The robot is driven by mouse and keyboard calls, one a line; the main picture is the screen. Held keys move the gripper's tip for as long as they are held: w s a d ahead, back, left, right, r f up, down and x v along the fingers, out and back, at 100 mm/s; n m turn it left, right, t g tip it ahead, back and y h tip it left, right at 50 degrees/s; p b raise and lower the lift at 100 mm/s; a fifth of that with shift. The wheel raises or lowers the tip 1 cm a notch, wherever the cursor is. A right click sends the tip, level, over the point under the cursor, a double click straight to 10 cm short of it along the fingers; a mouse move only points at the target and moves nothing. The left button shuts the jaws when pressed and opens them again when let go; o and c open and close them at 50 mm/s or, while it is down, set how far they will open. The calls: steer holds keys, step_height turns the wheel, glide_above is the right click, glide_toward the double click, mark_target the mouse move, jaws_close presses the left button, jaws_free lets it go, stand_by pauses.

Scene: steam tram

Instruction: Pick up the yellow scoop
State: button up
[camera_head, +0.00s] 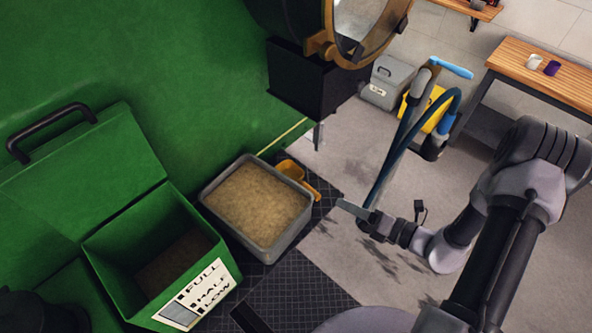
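The yellow scoop (291,170) lies on the dark ribbed floor plate, close against the far right side of a grey tub. Its bowl is at the upper left and its handle points down to the right. My gripper (343,206) is just right of and below the handle end, with its fingers pointing left toward the scoop. A small gap shows between fingertips and handle in this view; the height difference is unclear. The fingers are seen edge-on, so I cannot tell whether they are open or shut. Nothing visible hangs from them.
The grey tub (205,198) holds sand. An open green box (110,262) with a level label stands left of it, by the green tram body (170,60). A large lamp (335,40) overhangs above. A blue-hosed stand (392,150) rises behind my gripper.

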steer(key=b, duration=0.2)
glide_toward(306, 188)
steer(key=x, duration=0.4)
steer(key=shift+w+d+f, duration=0.1)
steer(key=shift+w+f, duration=0.25)
steer(key=shift+f, duration=0.05)
steer(key=x, duration=0.1)
steer(key=b+x, duration=0.1)
steer(key=x, duration=0.2)
steer(key=shift+w+a+f+b, duration=0.1)
steer(key=shift+a+f+b, duration=0.1)
steer(key=shift+f+b, duration=0.15)
steer(key=shift+w+a, duration=0.2)
steer(key=shift+a, duration=0.1)
steer(key=shift+r, duration=0.15)
jaws_close()
